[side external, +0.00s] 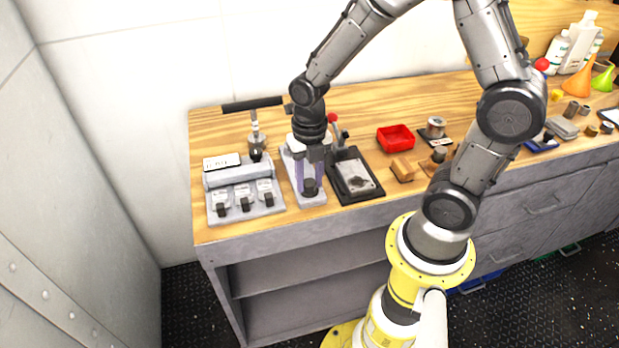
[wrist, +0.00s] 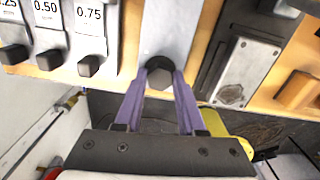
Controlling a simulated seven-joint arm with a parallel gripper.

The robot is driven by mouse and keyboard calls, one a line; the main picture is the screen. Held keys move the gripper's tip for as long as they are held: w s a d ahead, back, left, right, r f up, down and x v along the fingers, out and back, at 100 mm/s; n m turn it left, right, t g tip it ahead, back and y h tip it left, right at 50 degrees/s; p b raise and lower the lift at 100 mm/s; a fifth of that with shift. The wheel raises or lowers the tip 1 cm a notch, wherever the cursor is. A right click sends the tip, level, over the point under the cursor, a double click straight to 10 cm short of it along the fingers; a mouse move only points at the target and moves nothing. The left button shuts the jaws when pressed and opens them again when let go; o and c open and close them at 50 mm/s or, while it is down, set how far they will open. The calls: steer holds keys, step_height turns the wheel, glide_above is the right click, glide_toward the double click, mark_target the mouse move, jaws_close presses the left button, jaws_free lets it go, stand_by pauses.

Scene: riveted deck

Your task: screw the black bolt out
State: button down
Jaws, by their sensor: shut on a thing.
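The black bolt (wrist: 160,76) has a dark hexagonal head in the wrist view. It stands near the front end of a light grey plate (wrist: 166,30). In the side view the bolt (side external: 310,188) shows as a dark round knob on the plate (side external: 293,172). My gripper (wrist: 162,78) has two purple fingers, one on each side of the bolt's head, shut on it. The gripper (side external: 311,181) points down at the bolt in the side view. The bolt's thread is hidden.
Left of the plate is a grey rack (side external: 244,197) with labelled slots and black knobs. Right of it lies a black tray (side external: 355,177) with a metal plate. A red bin (side external: 395,138) and a wooden block (side external: 403,170) stand farther right. The bench's front edge is close.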

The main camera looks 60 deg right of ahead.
mark_target(310, 183)
steer(key=shift+s+f+n, duration=0.1)
steer(key=shift+n, duration=0.9)
steer(key=shift+s+f+n, duration=0.1)
steer(key=shift+n, duration=0.9)
steer(key=c, duration=0.5)
jaws_free()
steer(key=shift+w, duration=0.1)
steer(key=shift+r, duration=0.1)
steer(key=shift+w+r, duration=0.1)
steer(key=shift+r, duration=0.05)
steer(key=shift+r, duration=0.35)
step_height(310, 183, up, 13)
